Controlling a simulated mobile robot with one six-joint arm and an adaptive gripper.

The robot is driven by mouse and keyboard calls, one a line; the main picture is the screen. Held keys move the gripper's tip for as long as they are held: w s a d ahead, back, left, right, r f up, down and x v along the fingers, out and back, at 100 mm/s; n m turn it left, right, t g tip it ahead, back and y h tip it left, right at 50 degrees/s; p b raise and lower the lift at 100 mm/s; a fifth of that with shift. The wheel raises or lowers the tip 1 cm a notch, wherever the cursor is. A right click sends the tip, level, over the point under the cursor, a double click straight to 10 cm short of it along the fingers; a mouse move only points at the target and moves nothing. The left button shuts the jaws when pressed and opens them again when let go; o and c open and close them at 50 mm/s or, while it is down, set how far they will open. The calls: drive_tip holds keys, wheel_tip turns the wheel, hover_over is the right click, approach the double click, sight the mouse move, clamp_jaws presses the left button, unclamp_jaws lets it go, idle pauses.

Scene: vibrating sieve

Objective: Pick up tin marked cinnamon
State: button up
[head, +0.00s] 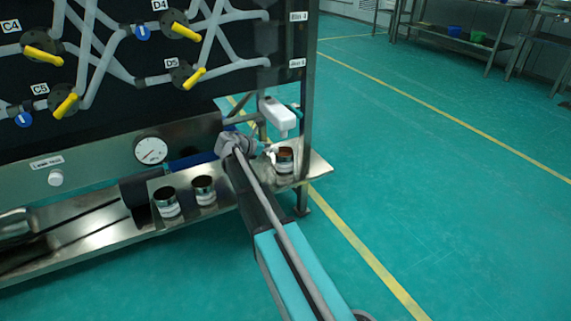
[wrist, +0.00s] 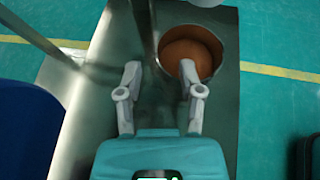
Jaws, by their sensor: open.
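A tin with orange-brown contents (head: 285,166) stands upright at the right end of the metal shelf. Its label is too small to read, so I cannot tell whether it says cinnamon. In the wrist view the same tin (wrist: 219,38) is at upper right, seen from above. My gripper (wrist: 160,72) is open, with nothing between its fingers. Its right fingertip overlaps the tin's near edge in the picture; whether they touch is unclear. The left finger is over bare metal to the left. In the head view my gripper (head: 268,154) is just left of this tin, partly hidden by my arm.
Two tins with dark contents, a left one (head: 167,203) and a right one (head: 204,190), stand on the shelf (head: 316,168) left of my arm. A white device (head: 279,115) hangs above the right-end tin. A frame post (head: 306,100) rises close by. Open floor lies right.

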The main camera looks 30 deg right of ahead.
drive_tip(key=shift+b+x, duration=0.7)
drive_tip(key=shift+x, duration=1.2)
drive_tip(key=shift+f, duration=0.1)
clamp_jaws()
